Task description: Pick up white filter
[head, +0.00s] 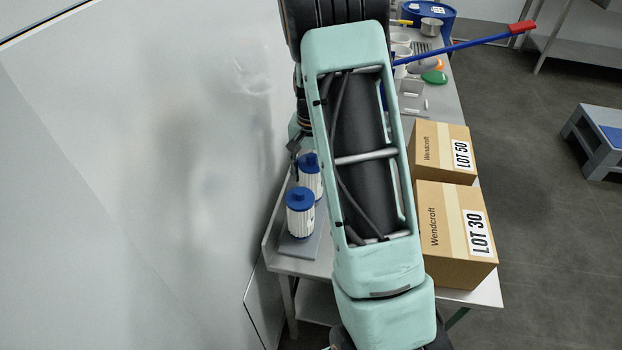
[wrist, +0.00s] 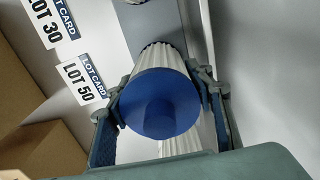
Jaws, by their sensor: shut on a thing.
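Two white pleated filters with blue caps show in the head view, the nearer filter (head: 300,213) and the farther filter (head: 311,178), on a grey plate at the table's left edge. In the wrist view my gripper (wrist: 162,103) is shut on a white filter (wrist: 157,62), one finger on each side just below its blue cap. My arm hides most of the gripper in the head view, beside the farther filter. More white pleats show below the cap in the wrist view; I cannot tell whether they belong to a second filter.
Two cardboard boxes, LOT 50 (head: 443,150) and LOT 30 (head: 454,232), stand on the right of the table. Lot cards (wrist: 82,80) lie left of the held filter. A pale wall (head: 160,180) is close on the left. A blue-handled tool (head: 460,46) crosses the far end.

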